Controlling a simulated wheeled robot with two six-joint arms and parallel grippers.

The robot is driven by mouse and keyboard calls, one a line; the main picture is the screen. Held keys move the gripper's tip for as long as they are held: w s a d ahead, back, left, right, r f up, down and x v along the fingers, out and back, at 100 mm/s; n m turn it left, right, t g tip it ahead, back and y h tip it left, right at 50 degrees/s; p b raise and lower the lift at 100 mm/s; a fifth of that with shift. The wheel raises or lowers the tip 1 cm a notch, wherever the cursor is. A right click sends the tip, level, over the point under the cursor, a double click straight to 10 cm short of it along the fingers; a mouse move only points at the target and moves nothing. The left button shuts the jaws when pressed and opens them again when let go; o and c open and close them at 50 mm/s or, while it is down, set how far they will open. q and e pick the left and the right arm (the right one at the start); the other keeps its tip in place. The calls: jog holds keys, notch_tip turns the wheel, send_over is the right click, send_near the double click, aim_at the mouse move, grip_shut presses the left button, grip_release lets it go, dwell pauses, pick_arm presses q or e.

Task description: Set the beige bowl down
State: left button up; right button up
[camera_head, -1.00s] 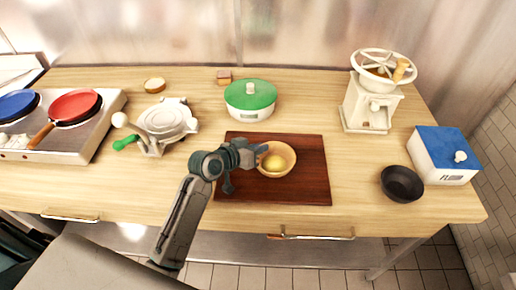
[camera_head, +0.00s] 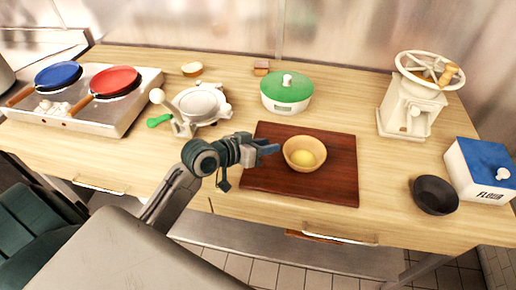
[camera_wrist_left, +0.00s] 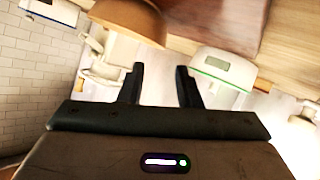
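The beige bowl (camera_head: 291,161) rests upright on the dark red-brown board (camera_head: 272,183), with a round yellow thing (camera_head: 304,158) inside. My left gripper (camera_head: 273,149) is just left of the bowl, a small gap apart from its rim. In the left wrist view its two fingers (camera_wrist_left: 161,83) are spread with nothing between them, and part of the bowl (camera_wrist_left: 128,18) shows at the upper left beyond them. My right gripper is not in view.
A green-lidded pot (camera_head: 286,89) stands behind the board. A black bowl (camera_head: 434,195), a flour box (camera_head: 478,172) and a white grinder (camera_head: 408,108) stand to the right. A white press (camera_head: 203,103) and a stove with two pans (camera_head: 110,115) are on the left.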

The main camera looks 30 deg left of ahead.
pick_arm(q)
jog(key=shift+v, duration=1.4)
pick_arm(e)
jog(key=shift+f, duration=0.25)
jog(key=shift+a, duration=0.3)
